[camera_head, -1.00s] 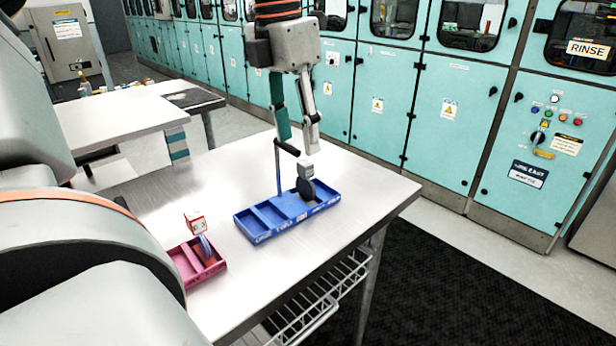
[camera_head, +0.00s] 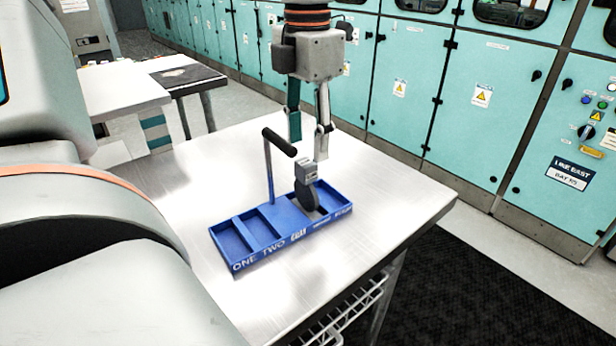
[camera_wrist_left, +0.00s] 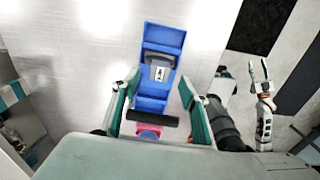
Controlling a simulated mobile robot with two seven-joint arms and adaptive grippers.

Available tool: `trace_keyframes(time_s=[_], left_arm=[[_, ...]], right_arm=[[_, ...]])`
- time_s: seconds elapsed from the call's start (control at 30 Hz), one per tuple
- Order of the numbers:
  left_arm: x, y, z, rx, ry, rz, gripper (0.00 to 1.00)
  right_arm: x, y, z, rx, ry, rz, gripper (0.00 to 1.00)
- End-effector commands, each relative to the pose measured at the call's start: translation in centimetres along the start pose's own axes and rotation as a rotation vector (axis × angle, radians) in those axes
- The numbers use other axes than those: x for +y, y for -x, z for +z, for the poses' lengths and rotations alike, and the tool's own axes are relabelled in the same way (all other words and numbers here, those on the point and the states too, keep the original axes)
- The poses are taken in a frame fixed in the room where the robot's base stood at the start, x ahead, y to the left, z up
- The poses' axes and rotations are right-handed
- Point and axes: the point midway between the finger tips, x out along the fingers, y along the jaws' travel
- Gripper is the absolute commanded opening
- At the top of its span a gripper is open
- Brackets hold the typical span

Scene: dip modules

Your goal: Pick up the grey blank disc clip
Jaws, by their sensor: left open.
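The grey blank disc clip (camera_head: 306,172) has a grey block head and a dark round disc. It stands upright in a compartment toward the right end of the blue tray (camera_head: 246,262). In the left wrist view the clip (camera_wrist_left: 158,72) lies between my fingers, with a small label on its top. My left gripper (camera_head: 308,148) is open and points down above the clip, with no grip on it. The lower part of the disc is hidden by the tray wall.
A post with a black handle (camera_head: 279,141) rises from the blue tray's back side, close to my left gripper. The metal table (camera_head: 395,215) is clear to the right of the blue tray.

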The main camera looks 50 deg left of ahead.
Motion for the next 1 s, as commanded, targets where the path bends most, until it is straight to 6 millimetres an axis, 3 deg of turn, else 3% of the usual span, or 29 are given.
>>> trace_keyframes(time_s=[0.4, 0.73, 0.9, 1.0], left_arm=[[-0.1, -5.3, -0.4, 0.004, -0.001, -0.003, 0.44], [0.0, -5.8, -0.4, 0.001, 0.001, -0.002, 0.44], [0.0, -5.8, -0.4, 0.001, 0.001, -0.002, 0.00], [0.0, -5.8, -0.4, 0.001, 0.001, -0.002, 0.00]], right_arm=[[-0.1, -0.1, 0.7, -0.009, 0.003, -0.002, 0.40], [-0.1, -0.2, 0.6, -0.007, 0.004, -0.001, 0.40], [-0.1, -0.2, 0.6, -0.007, 0.003, -0.001, 0.40], [-0.1, -0.2, 0.6, -0.007, 0.002, -0.001, 0.40]])
